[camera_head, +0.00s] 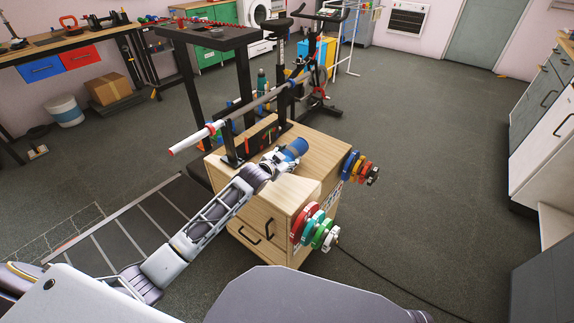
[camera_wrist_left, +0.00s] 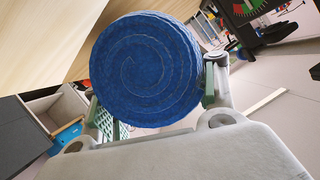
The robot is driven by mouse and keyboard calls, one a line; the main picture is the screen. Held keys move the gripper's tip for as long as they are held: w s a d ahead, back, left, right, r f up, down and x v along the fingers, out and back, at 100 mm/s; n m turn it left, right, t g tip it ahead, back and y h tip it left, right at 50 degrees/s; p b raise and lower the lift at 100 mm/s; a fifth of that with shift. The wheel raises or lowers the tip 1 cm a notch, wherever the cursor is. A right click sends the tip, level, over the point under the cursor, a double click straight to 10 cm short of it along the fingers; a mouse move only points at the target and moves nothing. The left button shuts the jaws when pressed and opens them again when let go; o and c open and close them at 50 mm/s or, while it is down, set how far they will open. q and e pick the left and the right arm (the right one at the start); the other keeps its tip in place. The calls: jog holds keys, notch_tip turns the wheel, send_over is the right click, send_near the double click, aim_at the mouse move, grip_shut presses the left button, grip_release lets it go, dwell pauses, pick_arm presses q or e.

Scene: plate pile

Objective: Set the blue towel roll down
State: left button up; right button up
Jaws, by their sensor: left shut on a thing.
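The blue towel roll (camera_head: 293,149) is in my left gripper (camera_head: 284,157), over the top of the wooden cabinet (camera_head: 328,152). In the left wrist view the round, ringed end of the roll (camera_wrist_left: 147,68) faces the camera, with one finger on each side of it. My left gripper is shut on the roll. I cannot tell whether the roll touches the cabinet top. My right gripper is not in view.
A barbell (camera_head: 250,105) on a dark rack stands behind the roll, close to it. Coloured weight plates hang from the cabinet's side, red and green ones (camera_head: 312,226) at the front. The cabinet top right of the roll is clear.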

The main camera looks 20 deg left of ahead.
pick_arm(q)
jog(key=shift+f, duration=0.25)
notch_tip(320, 180, down, 3)
jog(key=shift+r+b, duration=0.2)
jog(key=shift+b, duration=0.3)
jog(key=shift+f, duration=0.3)
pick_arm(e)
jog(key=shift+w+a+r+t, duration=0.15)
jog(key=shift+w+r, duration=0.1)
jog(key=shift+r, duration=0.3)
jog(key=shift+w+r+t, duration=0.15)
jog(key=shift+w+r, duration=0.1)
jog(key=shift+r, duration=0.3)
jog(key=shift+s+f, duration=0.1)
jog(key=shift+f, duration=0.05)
pick_arm(q)
jog(key=o, duration=1.2)
jog(key=shift+f, duration=0.15)
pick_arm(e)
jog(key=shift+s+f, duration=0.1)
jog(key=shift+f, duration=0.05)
pick_arm(q)
jog(key=shift+s, duration=0.1)
